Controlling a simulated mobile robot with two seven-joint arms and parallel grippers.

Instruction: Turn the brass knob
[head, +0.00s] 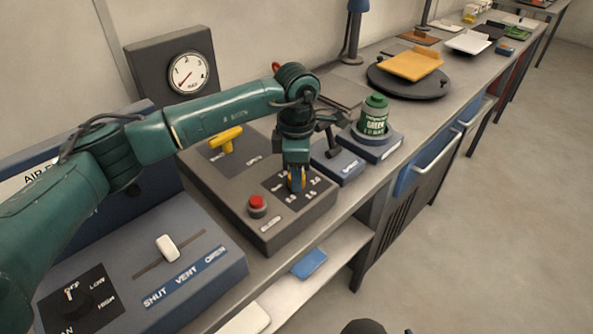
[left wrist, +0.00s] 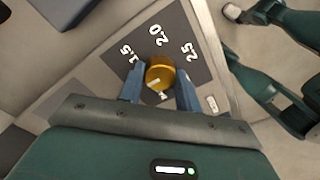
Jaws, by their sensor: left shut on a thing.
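The brass knob (left wrist: 160,73) sits on a dark dial plate (head: 279,190) on a grey control box (head: 225,198). Numbers including 1.5, 2.0 and 2.5 are printed around it. My left gripper (head: 297,181) reaches down over the knob and hides most of it in the head view. In the left wrist view my left gripper's blue fingers (left wrist: 160,88) stand on both sides of the knob, shut on it. A pale mark shows on the knob's near lower-left part; its exact reading is unclear.
A red button (head: 257,205) and a yellow T-handle (head: 226,139) share the box. A round gauge (head: 188,72) stands behind. A green container (head: 374,115) sits on a blue block to the right. A blue panel with a white slider (head: 167,247) lies at front left.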

